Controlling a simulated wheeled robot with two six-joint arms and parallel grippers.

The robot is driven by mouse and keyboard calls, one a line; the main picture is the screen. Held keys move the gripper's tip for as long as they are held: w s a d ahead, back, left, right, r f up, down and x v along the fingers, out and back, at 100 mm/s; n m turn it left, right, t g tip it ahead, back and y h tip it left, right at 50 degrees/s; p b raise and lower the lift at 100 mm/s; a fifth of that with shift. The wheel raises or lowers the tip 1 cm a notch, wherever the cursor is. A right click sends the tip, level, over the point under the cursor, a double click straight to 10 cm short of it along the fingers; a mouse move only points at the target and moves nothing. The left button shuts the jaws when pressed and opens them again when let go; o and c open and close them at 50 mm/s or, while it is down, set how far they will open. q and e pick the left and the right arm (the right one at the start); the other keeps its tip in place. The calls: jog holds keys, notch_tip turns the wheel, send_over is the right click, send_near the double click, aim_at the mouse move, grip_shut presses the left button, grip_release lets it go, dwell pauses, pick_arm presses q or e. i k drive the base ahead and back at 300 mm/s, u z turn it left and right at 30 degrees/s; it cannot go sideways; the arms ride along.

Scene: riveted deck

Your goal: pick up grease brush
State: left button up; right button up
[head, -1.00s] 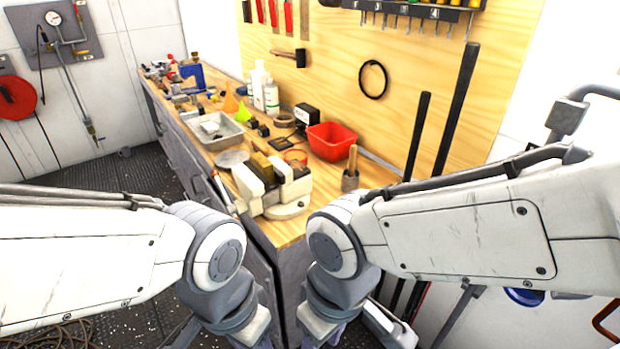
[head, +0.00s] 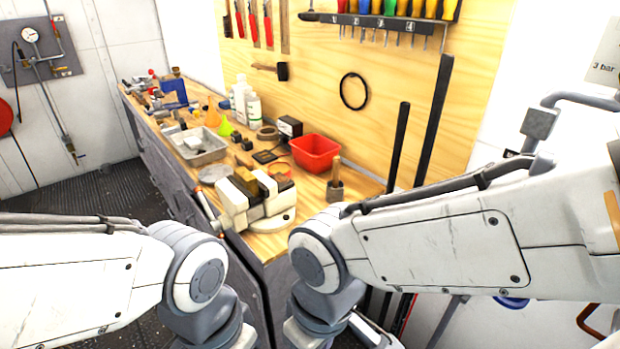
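An upright wooden handle rising from a small grey block-like base (head: 335,192) stands near the front right of the workbench (head: 268,243). It looks like the grease brush, but its bristles cannot be made out. It stands to the right of a cream and grey vise-like tool (head: 250,200) and in front of a red bin (head: 315,153). Both my arms reach in from the sides and bend down at the bench's near end. Both grippers are below the picture's lower edge.
A metal tray (head: 198,146), bottles (head: 254,108) and small parts crowd the bench further back. Two dark bars (head: 398,148) lean at the wooden tool board (head: 300,85), right of the brush. Dark floor (head: 80,192) is open at left.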

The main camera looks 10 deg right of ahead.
aim_at(336, 160)
jog(key=z, duration=0.45)
jog(key=k, duration=0.55)
jog(key=z, duration=0.1)
jog(key=i, duration=1.1)
jog(key=u, duration=0.6)
